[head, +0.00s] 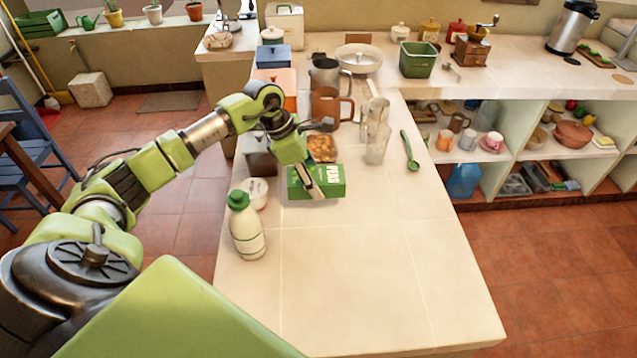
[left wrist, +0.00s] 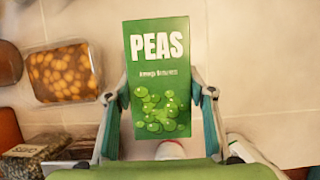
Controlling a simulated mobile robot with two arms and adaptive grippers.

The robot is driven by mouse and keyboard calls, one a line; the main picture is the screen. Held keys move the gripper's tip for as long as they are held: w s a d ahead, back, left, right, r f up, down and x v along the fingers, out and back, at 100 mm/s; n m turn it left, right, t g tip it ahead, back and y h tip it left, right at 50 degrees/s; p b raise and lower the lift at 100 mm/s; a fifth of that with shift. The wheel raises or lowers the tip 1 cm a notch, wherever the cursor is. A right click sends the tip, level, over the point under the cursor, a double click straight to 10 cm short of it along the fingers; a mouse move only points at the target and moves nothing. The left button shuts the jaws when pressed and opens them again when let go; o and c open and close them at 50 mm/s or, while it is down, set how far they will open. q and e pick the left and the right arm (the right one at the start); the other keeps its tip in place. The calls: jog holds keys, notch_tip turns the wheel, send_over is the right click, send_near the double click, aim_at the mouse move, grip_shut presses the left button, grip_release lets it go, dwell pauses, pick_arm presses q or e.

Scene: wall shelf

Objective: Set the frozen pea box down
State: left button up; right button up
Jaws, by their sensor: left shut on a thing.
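The green frozen pea box (head: 332,178) is at the counter (head: 350,270), near its left-middle part, with the word PEAS on its face. My left gripper (head: 312,188) is shut on it. In the left wrist view the box (left wrist: 158,60) stands between the two fingers of the gripper (left wrist: 159,97), one on each side. I cannot tell whether the box touches the counter or hangs just above it. My right gripper is in neither view.
A white bottle with a green cap (head: 247,230) and a white tub (head: 257,190) stand left of the box. A bean-filled dish (head: 322,148) lies behind it. The front counter is clear.

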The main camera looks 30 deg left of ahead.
pick_arm(q)
notch_tip(320, 180, down, 4)
jog(key=shift+d+r+p, duration=0.1)
jog(key=shift+r+p, duration=0.1)
jog(key=shift+p, duration=0.45)
jog(key=shift+w+f, duration=0.1)
jog(key=shift+f, duration=0.35)
jog(key=o, duration=1)
jog(key=shift+f, duration=0.1)
jog(key=o, duration=0.3)
